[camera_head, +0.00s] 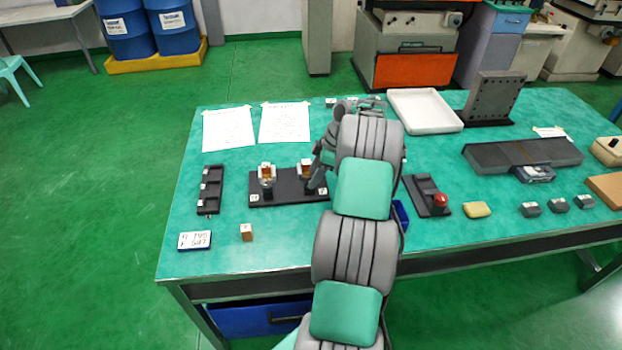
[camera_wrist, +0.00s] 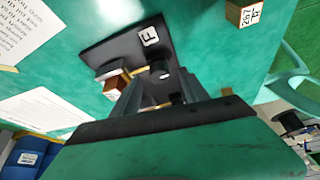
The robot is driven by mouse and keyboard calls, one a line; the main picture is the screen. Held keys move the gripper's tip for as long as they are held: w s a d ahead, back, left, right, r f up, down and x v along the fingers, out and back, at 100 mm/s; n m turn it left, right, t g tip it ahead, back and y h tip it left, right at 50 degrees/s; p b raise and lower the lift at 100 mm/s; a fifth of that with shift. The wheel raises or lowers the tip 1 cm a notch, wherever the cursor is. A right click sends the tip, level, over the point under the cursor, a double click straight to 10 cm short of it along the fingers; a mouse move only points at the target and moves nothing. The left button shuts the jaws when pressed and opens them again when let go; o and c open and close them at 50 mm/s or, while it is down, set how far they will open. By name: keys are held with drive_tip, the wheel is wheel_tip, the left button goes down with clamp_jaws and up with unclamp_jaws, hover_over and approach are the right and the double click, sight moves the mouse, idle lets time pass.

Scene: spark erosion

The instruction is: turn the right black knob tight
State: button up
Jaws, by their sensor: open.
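A black fixture plate (camera_head: 285,200) lies on the green table and carries two holders, each with a copper-coloured block in a pale seat. The left holder (camera_head: 267,173) is clear of my arm. In the wrist view, a dark round part that looks like that knob (camera_wrist: 160,69) shows at the tips of my open gripper (camera_wrist: 160,88). The copper block (camera_wrist: 116,85) is beside one finger. I cannot tell whether the fingers touch the knob.
A black tray (camera_head: 211,190) lies left of the plate, with a small tan block (camera_head: 246,232) and a label card (camera_head: 194,240) nearer the front edge. A dark stand with a red ball (camera_head: 440,199) is right of my arm. Paper sheets (camera_head: 285,122) lie behind.

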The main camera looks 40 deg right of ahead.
drive_tip(key=shift+x, duration=1.25)
clamp_jaws()
